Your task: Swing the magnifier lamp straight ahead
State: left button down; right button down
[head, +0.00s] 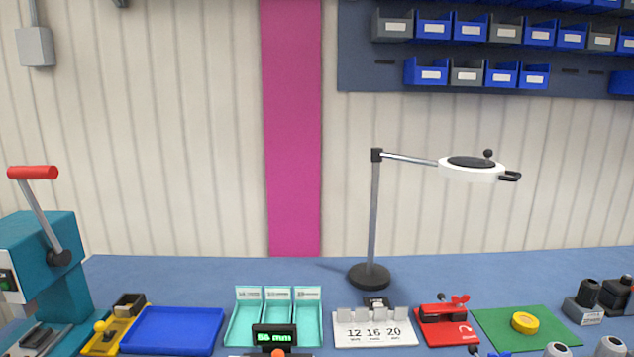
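The magnifier lamp stands at the back of the blue bench, right of the middle, in the head view. Its round black base (369,277) carries an upright grey pole (374,215). A thin arm (410,159) runs from the pole's top to the right. The round white lamp head (472,170) hangs level at the arm's end. A black knob (488,154) stands on top of the head, and a black handle (511,176) sticks out at its right. Neither of my grippers can be made out in this view.
A teal press with a red lever (33,173) stands at the left. A blue tray (172,331), teal bins (276,318), a white numbered block (374,330), a red fixture (446,326) and a green mat (500,333) line the front. Blue wall bins (471,28) hang above.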

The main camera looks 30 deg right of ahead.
aim_at(495, 174)
jog(key=z, duration=1.9)
jog(key=i+l, duration=0.25)
jog(key=i+l+u, duration=0.15)
jog(key=l, duration=0.35)
jog(key=i+l, duration=0.3)
jog(key=l+u, duration=0.05)
jog(key=l, duration=0.05)
